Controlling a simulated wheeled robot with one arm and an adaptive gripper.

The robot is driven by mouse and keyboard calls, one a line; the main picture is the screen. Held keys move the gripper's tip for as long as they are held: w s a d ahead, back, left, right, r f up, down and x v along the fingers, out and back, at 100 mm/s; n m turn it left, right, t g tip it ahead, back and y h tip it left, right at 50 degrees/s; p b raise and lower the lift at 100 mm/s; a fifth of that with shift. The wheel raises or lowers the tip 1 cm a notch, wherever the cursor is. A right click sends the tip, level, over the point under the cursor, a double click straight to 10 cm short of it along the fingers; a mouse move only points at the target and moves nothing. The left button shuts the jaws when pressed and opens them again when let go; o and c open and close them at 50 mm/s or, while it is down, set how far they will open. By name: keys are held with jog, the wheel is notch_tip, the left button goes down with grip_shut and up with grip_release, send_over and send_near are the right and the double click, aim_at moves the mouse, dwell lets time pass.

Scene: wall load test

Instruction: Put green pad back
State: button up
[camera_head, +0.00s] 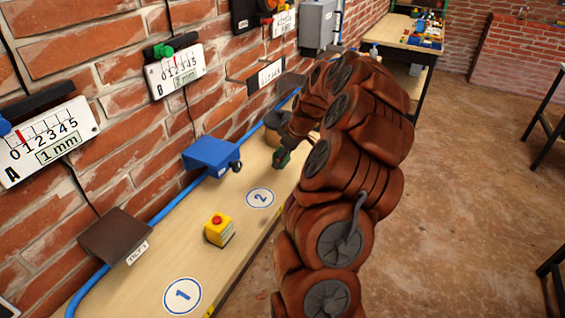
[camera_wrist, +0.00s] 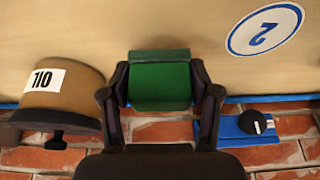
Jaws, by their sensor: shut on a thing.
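The green pad (camera_wrist: 160,88) is a small green block held between the two dark fingers of my gripper (camera_wrist: 160,72) in the wrist view. The fingers press on its left and right sides. In the head view the green pad (camera_head: 281,158) shows as a small dark green patch at the end of my arm, over the bench beyond the circle marked 2. My arm hides part of my gripper there. I cannot tell whether the pad touches the bench.
A round brown container labelled OIL (camera_wrist: 62,90) stands left of my gripper. A blue bracket (camera_head: 210,152) with a black knob is on the wall side. A yellow box with a red button (camera_head: 219,230) stands on the bench (camera_head: 140,275). Wall gauge B (camera_head: 178,72) hangs above. Circle 2 (camera_head: 260,197) is clear.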

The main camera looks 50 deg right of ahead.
aim_at(283, 172)
jog(key=shift+w+d, duration=0.2)
jog(key=shift+d, duration=0.1)
jog(key=shift+f+p, duration=0.85)
jog(key=shift+f, duration=0.95)
jog(key=shift+f+b, duration=0.2)
jog(key=shift+b, duration=0.1)
jog(key=o, duration=1.1)
jog(key=shift+r, duration=0.1)
